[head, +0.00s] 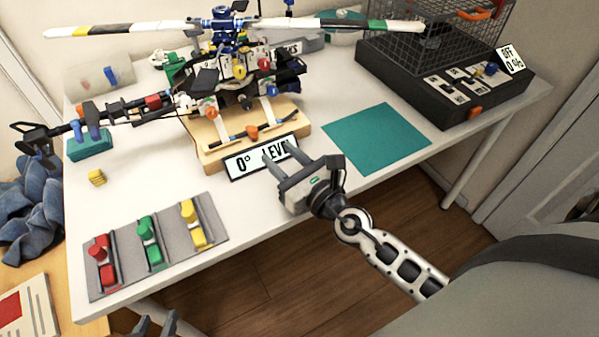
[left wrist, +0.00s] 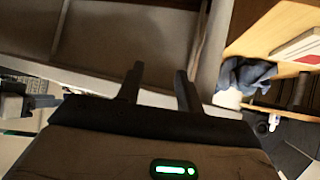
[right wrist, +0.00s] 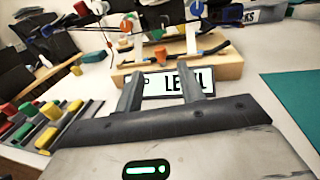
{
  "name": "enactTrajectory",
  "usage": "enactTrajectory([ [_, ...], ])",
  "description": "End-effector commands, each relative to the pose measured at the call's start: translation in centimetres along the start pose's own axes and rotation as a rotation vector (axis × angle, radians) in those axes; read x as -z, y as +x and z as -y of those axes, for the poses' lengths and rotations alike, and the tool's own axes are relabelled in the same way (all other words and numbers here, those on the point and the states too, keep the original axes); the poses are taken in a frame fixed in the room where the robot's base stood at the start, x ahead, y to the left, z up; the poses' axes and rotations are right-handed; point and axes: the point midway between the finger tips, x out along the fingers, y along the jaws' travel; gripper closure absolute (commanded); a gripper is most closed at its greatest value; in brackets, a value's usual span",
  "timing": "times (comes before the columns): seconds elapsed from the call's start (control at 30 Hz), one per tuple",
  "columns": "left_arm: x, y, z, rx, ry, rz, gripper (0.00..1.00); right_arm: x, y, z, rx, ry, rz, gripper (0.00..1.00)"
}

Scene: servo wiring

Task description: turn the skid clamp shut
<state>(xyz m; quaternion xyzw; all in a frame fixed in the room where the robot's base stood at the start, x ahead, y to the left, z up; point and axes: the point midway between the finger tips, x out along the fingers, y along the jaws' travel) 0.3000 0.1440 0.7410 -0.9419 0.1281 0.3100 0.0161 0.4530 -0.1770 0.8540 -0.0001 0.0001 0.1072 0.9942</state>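A model helicopter (head: 240,80) stands on a wooden stand (head: 215,157). An orange knob, apparently the skid clamp (head: 251,131), sits at the stand's front by the dark skid bar; it also shows in the right wrist view (right wrist: 160,56). Whether it is turned shut I cannot tell. My right gripper (head: 280,150) is open and empty, its fingers pointing at the "0° LEVEL" sign (head: 245,163) below the knob. The fingers also show in the right wrist view (right wrist: 160,74), apart from the knob. My left gripper (head: 157,321) is open and empty, low at the table's front edge.
A grey panel (head: 172,262) with red, green and yellow switches lies at the front left. A yellow block (head: 97,177) lies behind it. A teal mat (head: 376,138) lies to the right. A black box with a wire cage (head: 430,95) stands at the back right.

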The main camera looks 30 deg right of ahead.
Motion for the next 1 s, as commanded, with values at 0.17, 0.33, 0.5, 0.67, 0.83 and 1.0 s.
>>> enactTrajectory([
  [0.17,-0.6,0.4,-0.1,-0.005,-0.008,-0.004,0.64,0.3,-3.5,0.0,-0.001,-0.002,-0.002,0.61],
  [0.33,-0.3,0.4,-0.2,-0.009,-0.016,-0.015,0.64,0.1,-5.0,0.0,0.0,-0.002,0.0,0.61],
  [0.5,0.1,0.3,-0.2,-0.01,-0.019,-0.024,0.64,0.0,-5.3,0.0,0.001,0.0,0.001,0.61],
  [0.67,0.1,0.3,-0.2,-0.01,-0.021,-0.024,0.64,0.0,-5.3,0.0,0.001,0.0,0.001,0.61],
  [0.83,0.0,0.3,-0.2,-0.009,-0.024,-0.022,0.64,0.0,-5.3,0.0,0.001,0.0,0.001,0.61],
  [1.0,-0.1,0.3,-0.2,-0.009,-0.025,-0.019,0.64,-0.6,-5.3,0.4,0.03,0.061,0.018,0.61],
])
